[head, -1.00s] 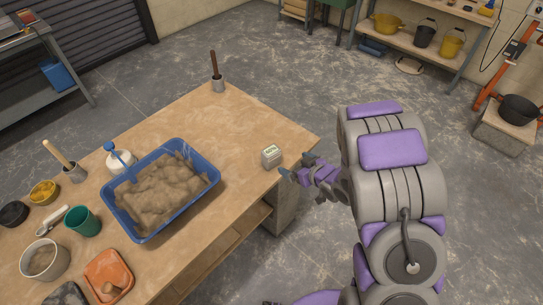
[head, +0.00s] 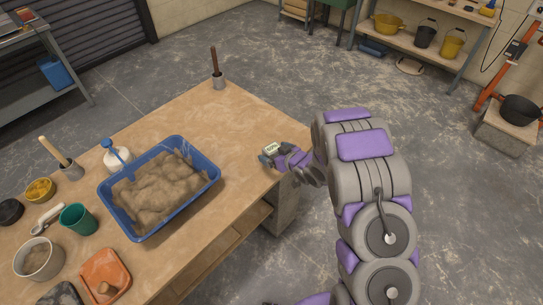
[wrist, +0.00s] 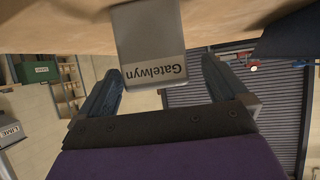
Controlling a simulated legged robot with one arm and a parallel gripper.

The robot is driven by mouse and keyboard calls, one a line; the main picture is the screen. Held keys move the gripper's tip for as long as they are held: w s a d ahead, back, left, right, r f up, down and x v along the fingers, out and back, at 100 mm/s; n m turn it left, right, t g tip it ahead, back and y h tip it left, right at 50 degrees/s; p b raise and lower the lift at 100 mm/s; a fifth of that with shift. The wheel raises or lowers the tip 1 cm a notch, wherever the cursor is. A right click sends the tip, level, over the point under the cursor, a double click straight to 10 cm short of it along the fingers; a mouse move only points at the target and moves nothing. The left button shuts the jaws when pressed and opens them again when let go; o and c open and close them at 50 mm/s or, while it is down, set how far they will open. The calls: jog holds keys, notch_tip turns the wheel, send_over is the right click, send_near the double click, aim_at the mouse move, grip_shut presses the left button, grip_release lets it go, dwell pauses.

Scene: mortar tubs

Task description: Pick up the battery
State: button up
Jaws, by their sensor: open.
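The battery (head: 271,148) is a small grey box with a pale top, on the wooden bench near its right corner. In the wrist view the battery (wrist: 150,42) shows a grey face lettered "Gatelwyn", upside down. My gripper (head: 274,155) is at the battery from the right and partly hides it in the head view. In the wrist view my gripper (wrist: 160,66) is open, with one finger on each side of the battery's near end. A gap shows between the right finger and the battery; contact on the left side is hard to tell.
A blue tub of mortar (head: 160,190) stands left of the battery on the bench (head: 225,125). Cups, a bucket and an orange float crowd the bench's left. Bench around the battery is clear.

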jog(key=x, duration=0.2)
jog(key=b+x, duration=0.1)
jog(key=x, duration=0.2)
jog(key=shift+d+f, duration=0.2)
jog(key=shift+d, duration=0.1)
jog(key=shift+c, duration=0.4)
jog(key=shift+r, duration=0.1)
jog(key=c, duration=1.3)
